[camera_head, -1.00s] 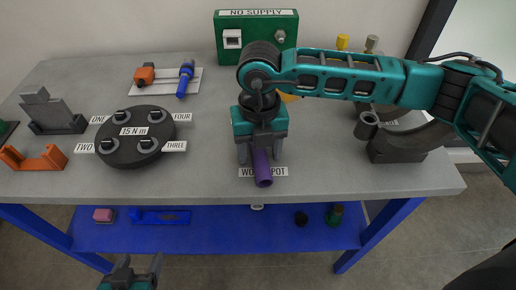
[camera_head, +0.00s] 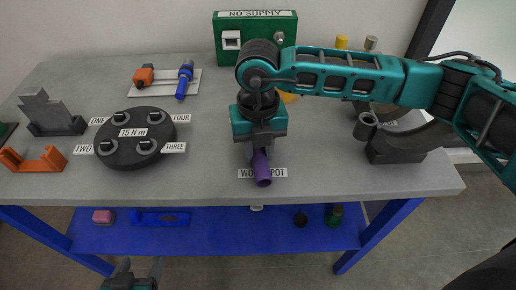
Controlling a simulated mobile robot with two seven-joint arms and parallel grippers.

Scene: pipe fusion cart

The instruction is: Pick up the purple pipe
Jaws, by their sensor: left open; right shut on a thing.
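The purple pipe (camera_head: 262,170) is a short tube at the front middle of the grey table, over the work spot label (camera_head: 274,173). Its near end points toward me. My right gripper (camera_head: 257,150) reaches down from above and is shut on the pipe, with its body hiding the far end. I cannot tell whether the pipe touches the table. My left gripper (camera_head: 138,270) is low at the bottom edge of the view, in front of the table, open and apart from everything.
A black disc (camera_head: 134,152) with several bolts stands on the left of the table (camera_head: 215,170). An orange bracket (camera_head: 34,160) is at the far left. A dark curved holder (camera_head: 395,152) is at the right. A green supply box (camera_head: 257,30) stands at the back.

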